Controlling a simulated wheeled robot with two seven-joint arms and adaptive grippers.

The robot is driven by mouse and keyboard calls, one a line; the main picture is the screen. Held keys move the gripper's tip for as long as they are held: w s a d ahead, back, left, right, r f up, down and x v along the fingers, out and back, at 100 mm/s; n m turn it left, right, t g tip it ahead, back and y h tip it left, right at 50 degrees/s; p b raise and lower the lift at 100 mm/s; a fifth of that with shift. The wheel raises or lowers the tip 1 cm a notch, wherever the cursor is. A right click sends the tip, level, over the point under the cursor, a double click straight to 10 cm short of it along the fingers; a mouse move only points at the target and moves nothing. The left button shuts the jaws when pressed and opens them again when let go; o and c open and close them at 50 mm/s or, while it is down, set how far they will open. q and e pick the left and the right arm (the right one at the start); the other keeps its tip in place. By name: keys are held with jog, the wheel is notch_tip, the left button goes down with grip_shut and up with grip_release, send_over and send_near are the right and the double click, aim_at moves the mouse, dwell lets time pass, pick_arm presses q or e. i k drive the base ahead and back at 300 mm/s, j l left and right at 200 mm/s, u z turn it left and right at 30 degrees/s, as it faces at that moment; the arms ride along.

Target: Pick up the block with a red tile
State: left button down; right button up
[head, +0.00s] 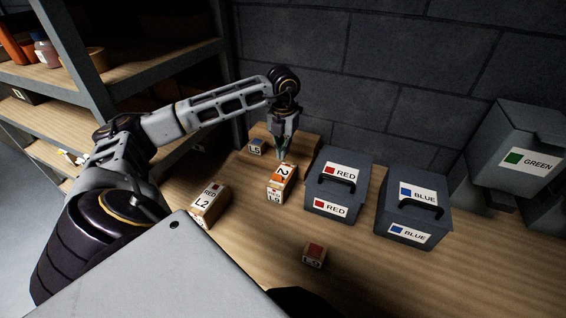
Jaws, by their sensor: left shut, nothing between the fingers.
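My left gripper (281,157) points down, shut and empty, just above and behind a wooden block (282,183). That block has an orange patch with a 2 on top and a small red mark and a partly readable label on its front. I cannot tell whether the fingertips touch it. A wooden block marked L2 (208,204) with a small red tile lies to its left. A small block with a red tile on top (314,254) sits nearer the front; its label is hard to read. My right gripper is not in view.
A dark RED box (339,168) and a dark BLUE box (414,180), each with a handle, stand right of the blocks. A GREEN box (530,135) is at far right. Shelves (150,62) stand left, a brick wall behind. The wooden tabletop (400,280) is bare at front right.

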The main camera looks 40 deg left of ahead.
aim_at(314, 255)
jog(key=k, duration=2)
